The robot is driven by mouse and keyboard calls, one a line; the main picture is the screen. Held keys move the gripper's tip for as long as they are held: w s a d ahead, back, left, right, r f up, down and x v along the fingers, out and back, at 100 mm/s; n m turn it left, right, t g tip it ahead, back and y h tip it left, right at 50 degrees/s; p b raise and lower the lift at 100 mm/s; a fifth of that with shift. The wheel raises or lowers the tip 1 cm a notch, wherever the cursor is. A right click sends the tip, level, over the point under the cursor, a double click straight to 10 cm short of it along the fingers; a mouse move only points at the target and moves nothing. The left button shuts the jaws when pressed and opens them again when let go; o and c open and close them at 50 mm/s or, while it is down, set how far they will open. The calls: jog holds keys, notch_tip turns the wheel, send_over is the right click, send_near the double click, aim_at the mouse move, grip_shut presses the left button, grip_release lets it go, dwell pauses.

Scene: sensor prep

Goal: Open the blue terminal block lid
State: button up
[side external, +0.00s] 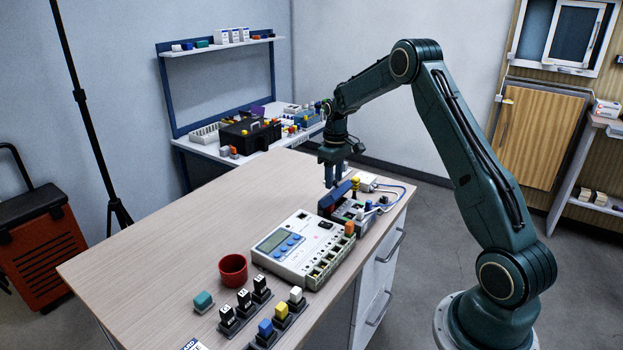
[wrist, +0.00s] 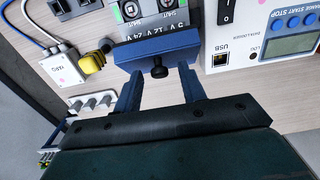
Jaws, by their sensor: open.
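The blue terminal block lid (side external: 337,193) is on the terminal block (side external: 349,211) beside the white data logger (side external: 303,249). In the side view it looks raised and tilted, with part of the block uncovered; its exact angle is hard to tell. In the wrist view the lid (wrist: 178,50) shows as a blue bar with a black knob (wrist: 159,72), and voltage labels show beyond it. My gripper (side external: 332,186) is just above the lid. In the wrist view its blue fingers (wrist: 158,88) are apart, one on each side of the knob; I cannot tell whether they touch the lid.
A white box with a yellow connector (wrist: 93,63) and cables is close to the block. A red cup (side external: 233,270), a teal block (side external: 203,301) and several small labelled modules stand at the front. The left of the table (side external: 170,240) is clear.

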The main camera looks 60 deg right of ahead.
jog(key=shift+c, duration=0.2)
grip_shut()
jog(key=shift+w, duration=0.1)
jog(key=shift+w+d+g, duration=0.3)
jog(key=shift+w+g, duration=0.3)
jog(key=shift+g, duration=0.6)
jog(key=shift+r, duration=0.1)
jog(key=shift+w+a+g, duration=0.1)
jog(key=shift+w+g, duration=0.15)
jog(key=shift+g, duration=0.05)
